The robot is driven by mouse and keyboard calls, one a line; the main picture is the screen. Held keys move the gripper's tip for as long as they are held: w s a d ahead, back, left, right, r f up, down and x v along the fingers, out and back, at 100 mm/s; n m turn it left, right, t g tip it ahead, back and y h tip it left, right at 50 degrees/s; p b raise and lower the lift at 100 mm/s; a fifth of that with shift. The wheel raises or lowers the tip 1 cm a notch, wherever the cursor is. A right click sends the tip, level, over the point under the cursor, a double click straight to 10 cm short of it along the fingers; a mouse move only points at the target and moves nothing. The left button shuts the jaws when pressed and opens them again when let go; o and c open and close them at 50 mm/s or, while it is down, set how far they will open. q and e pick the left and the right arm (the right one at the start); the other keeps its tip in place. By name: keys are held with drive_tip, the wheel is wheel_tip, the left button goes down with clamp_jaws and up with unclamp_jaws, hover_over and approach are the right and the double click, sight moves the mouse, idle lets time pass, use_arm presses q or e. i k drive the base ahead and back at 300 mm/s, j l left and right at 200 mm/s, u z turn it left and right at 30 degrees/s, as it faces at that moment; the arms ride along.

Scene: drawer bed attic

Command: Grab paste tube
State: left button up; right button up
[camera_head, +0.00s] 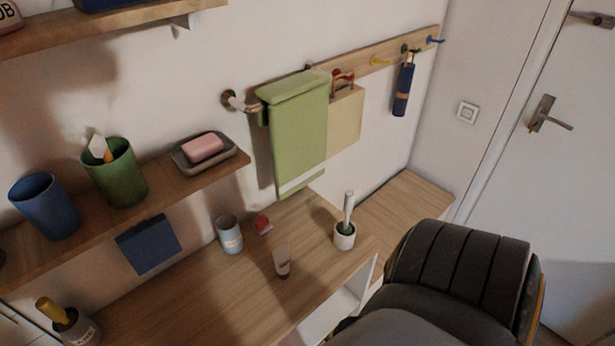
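In the head view a small paste tube (282,262) stands upright on the wooden desk top (200,297), near its right part. It has a greyish-beige upper part and a dark lower end. A light blue cup (229,235) is to its left and a white pot (344,236) with an upright handle in it is to its right. Neither of my grippers shows in this view.
A wooden shelf (215,173) with a blue cup (45,207), a green cup (113,172) and a soap dish (226,161) overhangs the desk's back. A dark padded chair (460,268) stands at the right front. The desk in front of the tube is clear.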

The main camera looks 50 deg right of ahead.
sight(281, 255)
drive_tip(key=l+z, duration=0.15)
drive_tip(key=z, duration=1.2)
drive_tip(key=i+j, duration=0.05)
